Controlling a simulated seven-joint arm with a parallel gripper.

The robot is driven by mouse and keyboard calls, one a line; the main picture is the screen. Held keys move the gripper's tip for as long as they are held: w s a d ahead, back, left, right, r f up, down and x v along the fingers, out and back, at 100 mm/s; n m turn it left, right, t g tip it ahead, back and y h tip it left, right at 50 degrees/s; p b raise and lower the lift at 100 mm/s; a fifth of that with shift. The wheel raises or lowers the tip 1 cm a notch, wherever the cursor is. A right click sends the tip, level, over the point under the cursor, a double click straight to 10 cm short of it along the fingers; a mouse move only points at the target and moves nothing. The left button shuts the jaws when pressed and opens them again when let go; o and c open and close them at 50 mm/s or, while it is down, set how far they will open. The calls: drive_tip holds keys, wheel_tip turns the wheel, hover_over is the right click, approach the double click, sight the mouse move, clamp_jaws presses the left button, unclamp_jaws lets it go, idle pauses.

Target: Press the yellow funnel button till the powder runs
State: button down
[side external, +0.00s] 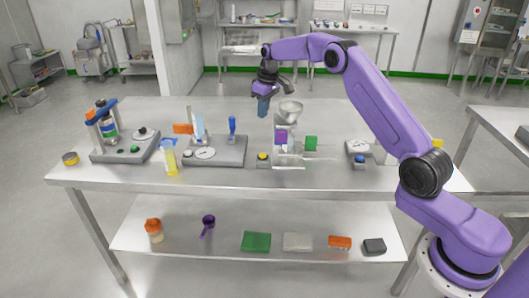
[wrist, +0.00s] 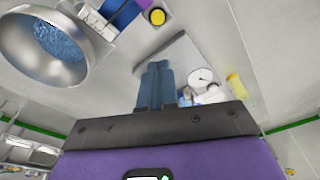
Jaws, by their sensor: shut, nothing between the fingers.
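The yellow button (side external: 263,156) sits on the table at the foot of the funnel stand; it also shows in the wrist view (wrist: 157,17) near the top edge. The metal funnel (side external: 290,110) stands behind and to the right of the button in the side view. In the wrist view the funnel (wrist: 84,70) holds blue grainy powder; its outlet is not visible there. My gripper (side external: 263,113), with blue fingers, is shut and empty, well above the table and left of the funnel. In the wrist view the shut fingers (wrist: 157,66) are apart from the button.
A grey balance base (side external: 225,158) with a round dial lies left of the button. A yellow bottle (side external: 170,160) and a clamp-like device (side external: 105,125) stand further left. A blue-knobbed unit (side external: 359,150) is at the right. The table's front strip is mostly clear.

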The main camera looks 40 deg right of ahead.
drive_tip(key=n+t+h, duration=0.5)
drive_tip(key=n+h, duration=0.1)
drive_tip(key=n, duration=1)
hover_over(263, 155)
drive_tip(key=shift+s+f, duration=0.15)
drive_tip(key=shift+f, duration=2.3)
drive_tip(key=shift+f, duration=0.1)
drive_tip(key=shift+f, duration=4.35)
